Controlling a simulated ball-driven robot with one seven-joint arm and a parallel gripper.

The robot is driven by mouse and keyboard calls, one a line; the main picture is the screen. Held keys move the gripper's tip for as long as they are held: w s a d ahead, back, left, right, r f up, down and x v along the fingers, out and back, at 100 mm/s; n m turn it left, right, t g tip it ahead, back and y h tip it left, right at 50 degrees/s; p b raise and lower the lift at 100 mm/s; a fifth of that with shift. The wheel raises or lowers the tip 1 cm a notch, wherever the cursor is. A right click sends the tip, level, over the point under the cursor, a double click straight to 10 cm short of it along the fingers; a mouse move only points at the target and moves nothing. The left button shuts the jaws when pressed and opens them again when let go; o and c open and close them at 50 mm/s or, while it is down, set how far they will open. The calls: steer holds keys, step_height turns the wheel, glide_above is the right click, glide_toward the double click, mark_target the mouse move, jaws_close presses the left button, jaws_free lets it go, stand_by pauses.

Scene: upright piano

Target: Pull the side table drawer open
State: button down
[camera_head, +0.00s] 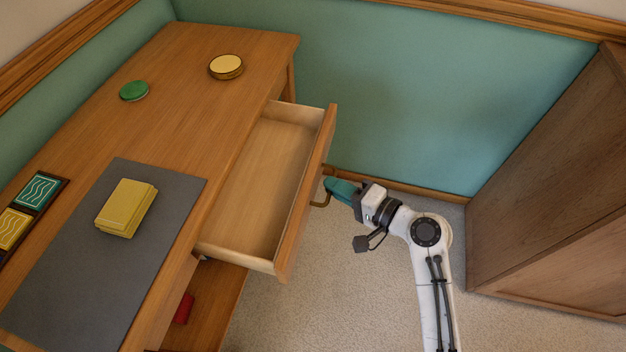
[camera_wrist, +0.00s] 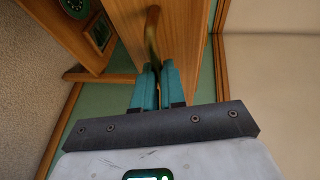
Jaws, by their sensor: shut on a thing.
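The side table (camera_head: 190,75) is wooden and stands against the green wall at left. Its drawer (camera_head: 262,165) is pulled well out, and the inside I can see is bare pale wood. My gripper (camera_head: 330,187), with teal fingers, is at the handle on the drawer's outer side. The fingertips hide part of the handle.
On the tabletop are a grey mat (camera_head: 60,270) with a yellow block (camera_head: 127,207), a green disc (camera_head: 134,91) and a round yellow tin (camera_head: 226,67). A red object (camera_head: 184,308) lies on the lower shelf. A large wooden cabinet (camera_head: 555,190) stands at right.

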steer(key=shift+s+d, duration=0.25)
steer(key=shift+d, duration=0.4)
steer(key=c, duration=1.2)
jaws_free()
steer(key=p+v, duration=0.1)
steer(key=v, duration=0.9)
steer(key=shift+s+d, duration=0.25)
